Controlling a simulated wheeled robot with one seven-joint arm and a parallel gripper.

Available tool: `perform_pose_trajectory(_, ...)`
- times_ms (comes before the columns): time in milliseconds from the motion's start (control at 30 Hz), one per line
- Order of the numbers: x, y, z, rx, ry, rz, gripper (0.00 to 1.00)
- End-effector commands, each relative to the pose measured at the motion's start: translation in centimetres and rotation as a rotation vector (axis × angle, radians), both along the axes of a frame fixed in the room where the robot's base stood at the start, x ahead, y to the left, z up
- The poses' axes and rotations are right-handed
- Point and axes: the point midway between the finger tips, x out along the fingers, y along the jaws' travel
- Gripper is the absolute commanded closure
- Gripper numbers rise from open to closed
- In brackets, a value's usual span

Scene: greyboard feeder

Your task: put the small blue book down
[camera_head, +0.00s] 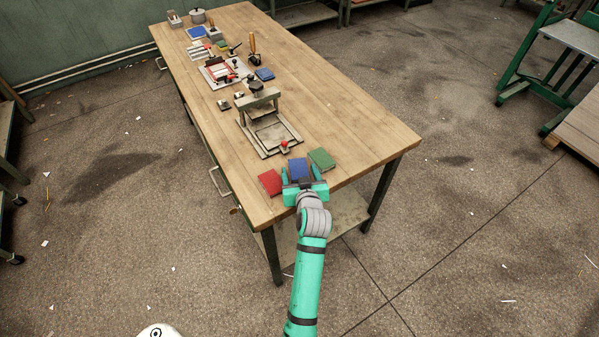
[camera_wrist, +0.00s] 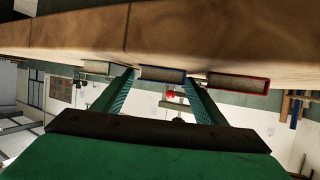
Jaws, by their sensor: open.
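A small blue book (camera_head: 298,167) lies flat on the wooden table (camera_head: 345,110) near its front edge, between a red book (camera_head: 270,182) on the left and a green book (camera_head: 321,158) on the right. My gripper (camera_head: 301,174) is open at the near end of the blue book. In the wrist view, the end of the blue book (camera_wrist: 162,74) shows between the tips of my two spread fingers (camera_wrist: 160,78), and the table appears at the top. I cannot tell whether either finger touches the book.
A grey press (camera_head: 268,125) stands just behind the books. The right side of the tabletop is clear.

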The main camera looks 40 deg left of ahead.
Motion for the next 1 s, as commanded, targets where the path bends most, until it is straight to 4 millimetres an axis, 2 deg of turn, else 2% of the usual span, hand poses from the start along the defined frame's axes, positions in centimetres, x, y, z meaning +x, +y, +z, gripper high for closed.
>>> perform_pose_trajectory(167,-0.9,-1.0,0.8,0.000,-0.001,-0.001,0.35)
perform_pose_trajectory(633,-6.6,-6.7,4.0,0.000,0.000,-0.002,0.35)
perform_pose_trajectory(800,-7.6,-7.6,4.7,0.001,0.000,0.000,0.35)
perform_pose_trajectory(1000,-7.9,-7.9,4.8,0.000,0.000,0.000,0.35)
